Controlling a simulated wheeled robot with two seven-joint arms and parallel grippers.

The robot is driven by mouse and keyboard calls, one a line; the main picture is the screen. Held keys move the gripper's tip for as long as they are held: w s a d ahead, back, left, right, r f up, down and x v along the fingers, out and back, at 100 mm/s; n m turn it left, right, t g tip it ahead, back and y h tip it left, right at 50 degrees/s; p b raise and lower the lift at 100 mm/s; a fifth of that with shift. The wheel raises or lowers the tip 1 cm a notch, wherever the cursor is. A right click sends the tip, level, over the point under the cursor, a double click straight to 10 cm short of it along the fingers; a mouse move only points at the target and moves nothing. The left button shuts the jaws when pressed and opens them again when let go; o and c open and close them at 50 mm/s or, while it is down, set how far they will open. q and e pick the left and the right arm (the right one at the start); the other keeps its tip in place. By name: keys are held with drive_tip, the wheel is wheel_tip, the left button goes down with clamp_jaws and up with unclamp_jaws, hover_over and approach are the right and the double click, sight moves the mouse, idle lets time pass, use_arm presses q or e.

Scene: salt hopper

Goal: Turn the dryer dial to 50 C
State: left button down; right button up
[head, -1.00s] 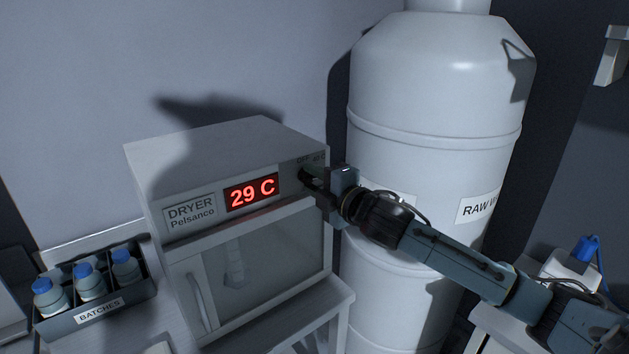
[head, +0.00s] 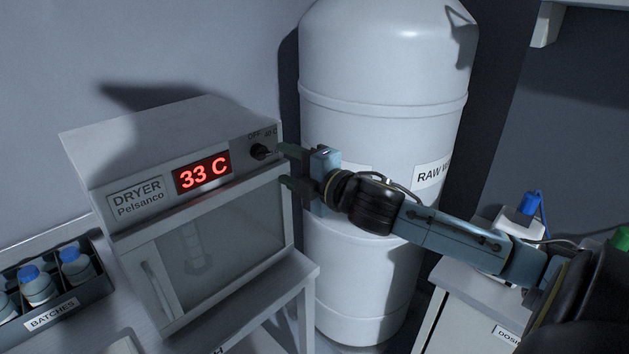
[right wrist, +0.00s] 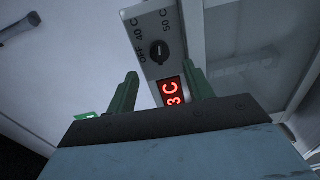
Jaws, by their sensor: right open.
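The white dryer (head: 165,125) stands on a bench, and its red display (head: 203,172) reads 33 C. The black dryer dial (head: 260,151) is at the right end of its front panel. In the right wrist view the dial (right wrist: 159,51) sits among the labels OFF, 40 C and 50 C; its exact pointing is too small to tell. My right gripper (head: 284,168) is open and empty, just right of the dial and apart from it. In the right wrist view its two green fingers (right wrist: 161,70) stand wide apart, with the dial beyond them. My left gripper is not in view.
A big white raw-material vessel (head: 385,85) stands close behind my right gripper. A rack labelled BATCHES (head: 52,318) with blue-capped bottles is at the lower left. A side cabinet (head: 465,290) with a blue-topped item (head: 528,205) is at the right.

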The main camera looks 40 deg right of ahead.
drive_tip(key=s, duration=0.6)
drive_tip(key=shift+s+d+r+b, duration=0.15)
drive_tip(key=shift+s+d+b, duration=0.1)
drive_tip(key=shift+s+b, duration=0.15)
idle(0.3)
